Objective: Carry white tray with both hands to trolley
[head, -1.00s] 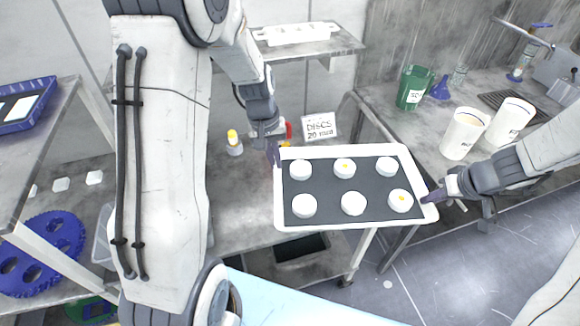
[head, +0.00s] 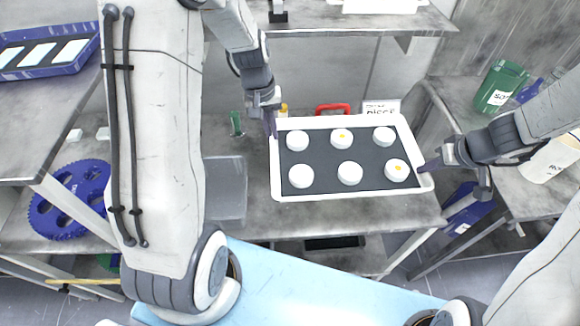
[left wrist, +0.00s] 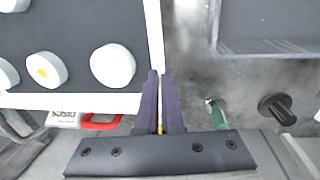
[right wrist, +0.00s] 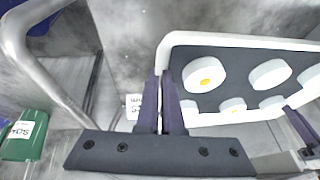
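The white tray (head: 350,194) with a dark lining hangs level between my two grippers, above a grey table. Several white discs (head: 350,173) lie in it in two rows, some with a yellow or orange spot. My left gripper (head: 270,128) is shut on the tray's left rim; the left wrist view shows its fingers (left wrist: 160,80) at the white edge (left wrist: 70,101). My right gripper (head: 432,165) is shut on the right rim; the right wrist view shows its fingers (right wrist: 168,80) at the tray's corner side (right wrist: 230,38). I cannot tell which furniture is the trolley.
A blue holed disc (head: 70,200) is at left. A green container (head: 498,88) stands on the bench at right.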

